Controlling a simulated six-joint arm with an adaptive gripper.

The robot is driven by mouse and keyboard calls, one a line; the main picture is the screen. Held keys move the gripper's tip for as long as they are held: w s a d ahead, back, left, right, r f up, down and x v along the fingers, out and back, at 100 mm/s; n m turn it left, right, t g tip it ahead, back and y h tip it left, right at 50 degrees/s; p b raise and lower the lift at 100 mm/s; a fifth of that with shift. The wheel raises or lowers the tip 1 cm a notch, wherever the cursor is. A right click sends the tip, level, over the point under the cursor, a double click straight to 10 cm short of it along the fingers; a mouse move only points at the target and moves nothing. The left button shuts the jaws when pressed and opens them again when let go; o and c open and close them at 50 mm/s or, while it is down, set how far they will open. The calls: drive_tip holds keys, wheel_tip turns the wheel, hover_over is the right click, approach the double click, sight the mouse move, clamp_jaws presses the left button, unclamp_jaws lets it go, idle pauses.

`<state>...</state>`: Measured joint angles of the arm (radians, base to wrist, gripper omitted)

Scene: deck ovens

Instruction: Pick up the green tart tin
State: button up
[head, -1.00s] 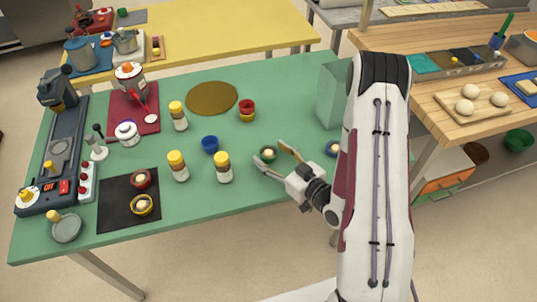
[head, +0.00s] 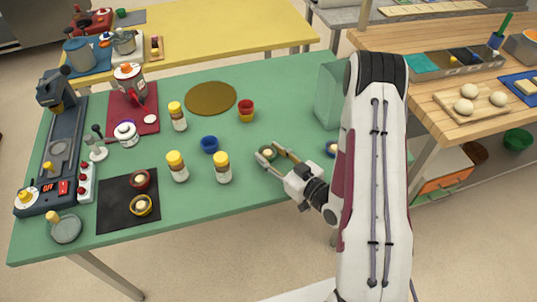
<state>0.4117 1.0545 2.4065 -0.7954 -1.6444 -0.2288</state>
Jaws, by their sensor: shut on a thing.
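The green tart tin (head: 268,152) is a small round dark green tin with a pale filling. It is at the middle right of the green table. My gripper (head: 267,154) reaches in from the right, with one finger on each side of the tin. The fingers are shut on the tin. Whether the tin touches the table cannot be told from this view.
A pale green block (head: 330,95) stands behind my gripper. Two tins sit on a black mat (head: 115,190) at left.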

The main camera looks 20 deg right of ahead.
drive_tip(key=shift+r, duration=0.15)
wheel_tip(320, 180, up, 10)
idle(1.1)
